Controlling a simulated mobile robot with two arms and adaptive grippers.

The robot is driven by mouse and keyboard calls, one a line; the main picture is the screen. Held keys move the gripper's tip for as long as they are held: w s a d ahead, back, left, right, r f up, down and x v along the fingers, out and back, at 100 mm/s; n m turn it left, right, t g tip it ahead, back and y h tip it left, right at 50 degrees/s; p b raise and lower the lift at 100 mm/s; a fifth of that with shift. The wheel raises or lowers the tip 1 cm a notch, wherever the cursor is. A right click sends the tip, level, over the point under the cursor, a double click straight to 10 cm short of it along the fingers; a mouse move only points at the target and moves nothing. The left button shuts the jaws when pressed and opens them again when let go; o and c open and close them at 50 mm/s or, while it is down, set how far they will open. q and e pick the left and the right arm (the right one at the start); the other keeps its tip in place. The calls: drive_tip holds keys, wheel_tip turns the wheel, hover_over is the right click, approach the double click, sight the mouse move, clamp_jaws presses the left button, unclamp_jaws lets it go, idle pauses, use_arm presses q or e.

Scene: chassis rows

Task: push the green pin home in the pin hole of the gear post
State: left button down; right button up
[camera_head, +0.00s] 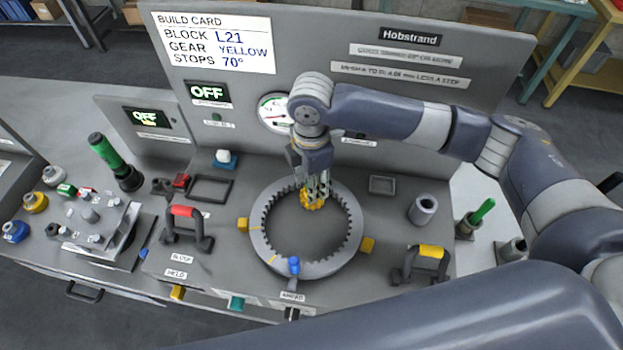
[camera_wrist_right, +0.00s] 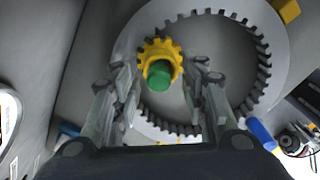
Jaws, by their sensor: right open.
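The green pin (camera_wrist_right: 158,76) stands in the middle of the yellow gear (camera_wrist_right: 160,49) in the right wrist view, its round end towards the camera. The gear also shows in the head view (camera_head: 313,199), inside the large grey toothed ring (camera_head: 262,240) near its back edge. My right gripper (camera_head: 318,196) comes down from above over the gear. In the right wrist view its two fingers (camera_wrist_right: 160,88) stand apart on either side of the pin, with no contact visible. The gear post and its pin hole are hidden under gear and pin. My left gripper is not in view.
A red-topped handle (camera_head: 184,211) stands left of the ring and a yellow-topped handle (camera_head: 433,250) right of it. A blue knob (camera_head: 294,264) is on the ring's front. A grey cup (camera_head: 423,208) and another green rod (camera_head: 482,212) stand at the right. The panel rises behind.

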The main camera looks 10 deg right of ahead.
wheel_tip(320, 180, up, 12)
idle(0.5)
drive_tip(key=shift+f, duration=0.1)
idle(0.4)
